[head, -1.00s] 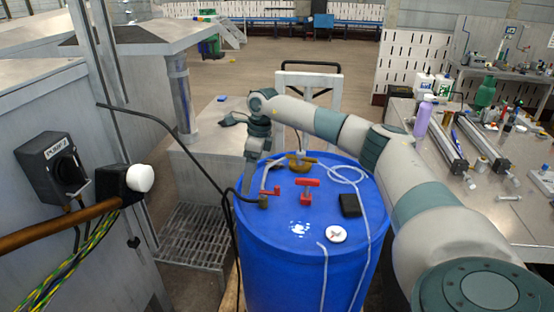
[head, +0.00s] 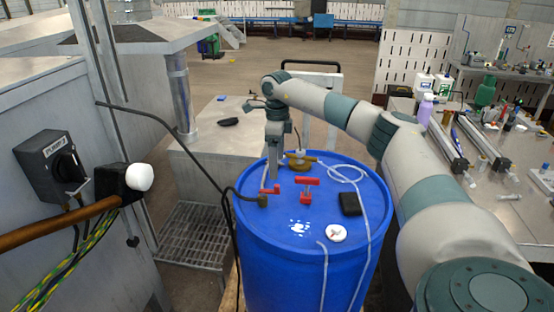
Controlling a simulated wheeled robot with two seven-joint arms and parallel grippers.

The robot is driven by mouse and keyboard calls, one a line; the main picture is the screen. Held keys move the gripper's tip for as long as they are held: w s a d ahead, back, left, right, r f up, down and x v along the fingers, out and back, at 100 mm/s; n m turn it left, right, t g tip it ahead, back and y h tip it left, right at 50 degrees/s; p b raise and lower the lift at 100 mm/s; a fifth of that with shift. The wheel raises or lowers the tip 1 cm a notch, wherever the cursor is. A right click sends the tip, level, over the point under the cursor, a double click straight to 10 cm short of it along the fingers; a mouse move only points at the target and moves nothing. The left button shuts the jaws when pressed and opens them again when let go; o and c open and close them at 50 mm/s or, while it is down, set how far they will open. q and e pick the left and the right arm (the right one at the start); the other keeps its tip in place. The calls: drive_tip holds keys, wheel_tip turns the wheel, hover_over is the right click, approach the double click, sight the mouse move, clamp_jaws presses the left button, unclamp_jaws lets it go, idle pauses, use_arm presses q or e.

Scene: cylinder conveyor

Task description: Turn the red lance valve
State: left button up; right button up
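The blue drum (head: 275,260) stands in the middle with fittings on its lid. A small red handle (head: 270,189) sits at the left of the lid, beside the end fitting of a black hose. A red T-shaped handle (head: 307,183) stands upright just right of it. I cannot tell which is the lance valve. My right gripper (head: 274,178) points down over the lid's back left, its tip appearing just above the small red handle. I cannot tell whether it touches it. Its fingers are seen edge-on, so their opening is hidden. My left gripper is not in view.
A brass fitting (head: 299,160) stands behind the T-handle. A black box (head: 350,204), a white disc (head: 336,233) and a pale tube (head: 325,270) are on the lid. The black hose (head: 228,202) hangs at the left. A cluttered bench (head: 515,210) stands at the right.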

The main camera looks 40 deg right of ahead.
sight(277, 185)
wheel_tip(277, 185, down, 6)
drive_tip(key=b, duration=0.3)
drive_tip(key=shift+b, duration=0.35)
drive_tip(key=shift+f+b, duration=1.05)
drive_tip(key=shift+f, duration=1.05)
drive_tip(key=shift+c, duration=0.7)
clamp_jaws()
drive_tip(key=c, duration=1.7)
unclamp_jaws()
